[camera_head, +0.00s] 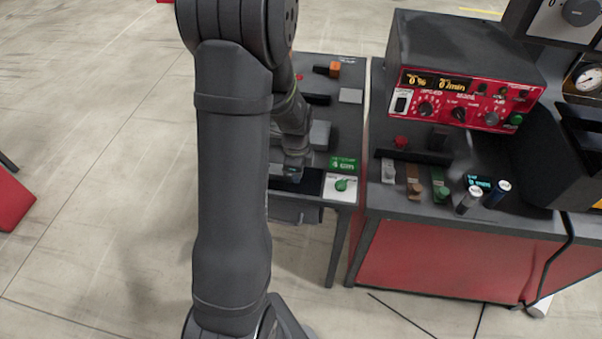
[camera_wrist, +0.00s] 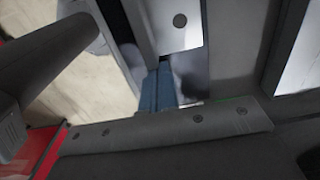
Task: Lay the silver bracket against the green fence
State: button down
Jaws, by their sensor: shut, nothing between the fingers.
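My gripper (camera_wrist: 157,90) shows in the wrist view as two blue fingers side by side, shut and empty. A flat silver-grey plate with a round dark hole (camera_wrist: 178,24), possibly the silver bracket, lies just beyond the fingertips. I cannot tell whether the fingers touch it. In the head view my gripper (camera_head: 288,175) is low over the front of the narrow table, mostly hidden by my arm. A grey block (camera_head: 320,135) stands just behind it. I cannot make out the green fence clearly; a green panel with white lettering (camera_head: 343,164) is right of my gripper.
To the right, a red-fronted control box (camera_head: 460,95) stands on a bench with several small parts. Open floor lies left.

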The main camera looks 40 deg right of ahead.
jog(key=shift+w+a, duration=0.6)
jog(key=shift+w, duration=0.05)
jog(key=shift+s+d, duration=1.45)
notch_tip(320, 180, up, 10)
